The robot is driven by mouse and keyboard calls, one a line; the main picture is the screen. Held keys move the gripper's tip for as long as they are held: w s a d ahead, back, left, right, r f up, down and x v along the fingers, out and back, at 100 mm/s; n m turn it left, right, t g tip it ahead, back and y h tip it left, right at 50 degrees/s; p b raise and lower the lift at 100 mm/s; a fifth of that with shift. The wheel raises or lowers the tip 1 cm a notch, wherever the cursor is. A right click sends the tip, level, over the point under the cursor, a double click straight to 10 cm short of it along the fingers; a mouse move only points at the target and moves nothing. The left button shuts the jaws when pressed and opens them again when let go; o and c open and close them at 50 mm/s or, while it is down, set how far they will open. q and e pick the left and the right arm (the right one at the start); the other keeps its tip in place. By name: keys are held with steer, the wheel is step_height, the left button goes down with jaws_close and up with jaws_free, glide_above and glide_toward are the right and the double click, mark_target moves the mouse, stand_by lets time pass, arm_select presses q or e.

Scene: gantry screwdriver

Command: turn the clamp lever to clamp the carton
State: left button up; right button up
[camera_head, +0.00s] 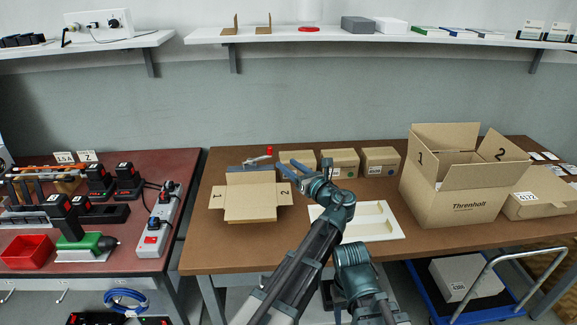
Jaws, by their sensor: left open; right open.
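The open carton (250,202) sits on the brown bench with its flaps spread, the side ones marked 1 and 2. Behind it is a clamp with a grey-blue plate (236,169). Its metal clamp lever (257,160) lies roughly sideways and ends in a red knob (269,151). My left gripper (286,165) is open and empty, just right of the lever and behind the carton's right flap. It appears apart from the knob. My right arm is folded low at the bench's front; its gripper cannot be made out.
Several small closed cartons (339,162) stand behind and right of my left gripper. A white tray (374,226) lies right of the carton. A large open box (455,205) stands further right. A red-topped table (115,229) with tools is at left.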

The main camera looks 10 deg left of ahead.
arm_select(q)
steer(key=shift+s+r, duration=0.1)
steer(key=shift+s, duration=0.05)
steer(key=shift+c, duration=1.1)
steer(key=shift+s+r+n+h+p, duration=0.2)
steer(key=shift+s+n+h+p, duration=0.2)
steer(key=shift+n, duration=0.3)
steer(key=shift+c, duration=1.2)
steer(key=s+n+p, duration=0.1)
steer(key=n, duration=0.1)
steer(key=s+r+n+h+p, duration=0.1)
steer(key=shift+a+n+t, duration=0.1)
steer(key=shift+n+t, duration=0.3)
jaws_close()
steer(key=s+n+h+p, duration=0.1)
steer(key=n, duration=0.2)
steer(key=s+r+n+h+p, duration=0.1)
steer(key=s+n, duration=0.1)
steer(key=n, duration=0.2)
steer(key=s+d+n+t+h+p, duration=0.1)
steer(key=s+n+p, duration=0.1)
steer(key=n, duration=0.2)
steer(key=shift+r+h, duration=0.3)
steer(key=shift+r, duration=0.05)
